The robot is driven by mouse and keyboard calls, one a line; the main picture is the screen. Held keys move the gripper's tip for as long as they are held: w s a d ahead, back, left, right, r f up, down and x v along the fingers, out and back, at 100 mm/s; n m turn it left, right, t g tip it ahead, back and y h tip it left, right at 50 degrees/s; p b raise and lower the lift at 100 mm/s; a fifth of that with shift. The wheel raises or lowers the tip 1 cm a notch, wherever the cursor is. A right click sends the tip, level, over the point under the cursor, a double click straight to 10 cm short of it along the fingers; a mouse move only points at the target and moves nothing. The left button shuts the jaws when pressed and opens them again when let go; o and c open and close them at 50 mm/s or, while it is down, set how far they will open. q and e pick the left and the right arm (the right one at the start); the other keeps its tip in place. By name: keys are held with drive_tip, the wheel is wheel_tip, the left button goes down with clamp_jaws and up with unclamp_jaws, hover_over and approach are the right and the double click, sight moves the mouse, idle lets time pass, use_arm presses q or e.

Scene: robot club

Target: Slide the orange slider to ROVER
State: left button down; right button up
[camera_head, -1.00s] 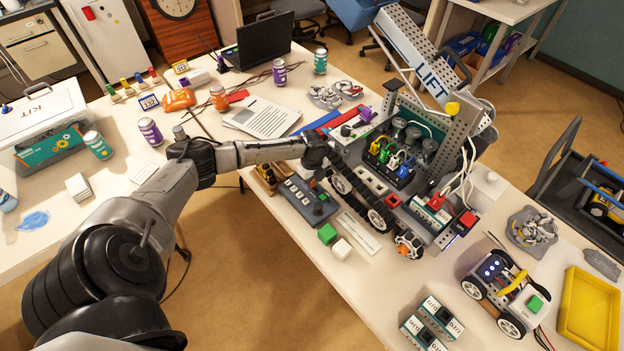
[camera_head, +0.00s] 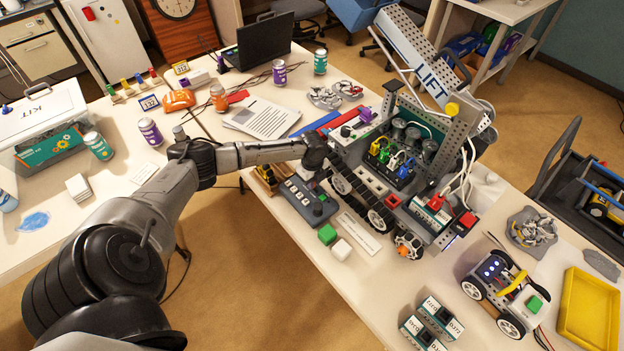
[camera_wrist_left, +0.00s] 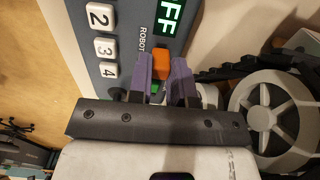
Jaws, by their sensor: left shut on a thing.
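The orange slider (camera_wrist_left: 161,62) sits on a dark grey control panel (camera_head: 306,201), which also shows in the left wrist view (camera_wrist_left: 122,72). My left gripper (camera_wrist_left: 166,70) is shut on the slider, with its purple-grey fingers on either side of it. The panel has white buttons marked 2, 3 and 4, a green display ending in "FF", and the lettering "ROBOT". I cannot read a ROVER mark. My right gripper is not in view.
A large wheeled robot (camera_head: 402,165) marked LIFT stands close right of the panel; its wheel (camera_wrist_left: 275,112) is beside my gripper. A small rover (camera_head: 499,291) stands further right.

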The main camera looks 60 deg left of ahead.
use_arm(q)
drive_tip(key=shift+w+d+r+p, duration=0.1)
drive_tip(key=shift+d+r+p, duration=0.15)
drive_tip(key=shift+d+p, duration=0.6)
drive_tip(key=shift+w+d+f, duration=0.1)
drive_tip(key=shift+d+f, duration=0.05)
drive_tip(key=shift+d, duration=0.2)
drive_tip(key=c, duration=1.5)
unclamp_jaws()
drive_tip(key=o, duration=0.5)
drive_tip(key=shift+f, duration=0.1)
drive_tip(key=shift+c, duration=0.2)
